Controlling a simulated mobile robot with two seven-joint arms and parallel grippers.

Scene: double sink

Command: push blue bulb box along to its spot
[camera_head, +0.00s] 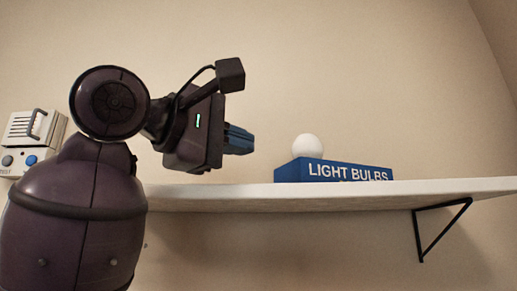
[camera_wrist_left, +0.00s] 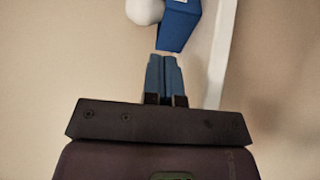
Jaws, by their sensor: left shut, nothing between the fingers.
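The blue bulb box (camera_head: 345,172), lettered "LIGHT BULBS", lies on the white shelf (camera_head: 250,196) in the head view. A white round bulb (camera_head: 307,147) shows at its left top. My left gripper (camera_head: 250,141) is shut and empty, above the shelf and left of the box, with a gap between them. In the left wrist view the closed blue fingers (camera_wrist_left: 164,58) point at the near end of the box (camera_wrist_left: 180,27), apart from it. The bulb (camera_wrist_left: 145,10) shows beside the box there. My right gripper is in neither view.
A pale appliance with a handle and knobs (camera_head: 28,143) stands at the far left, partly hidden by my arm. A black bracket (camera_head: 440,225) holds up the shelf's right part. The shelf right of the box is clear, with the wall behind.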

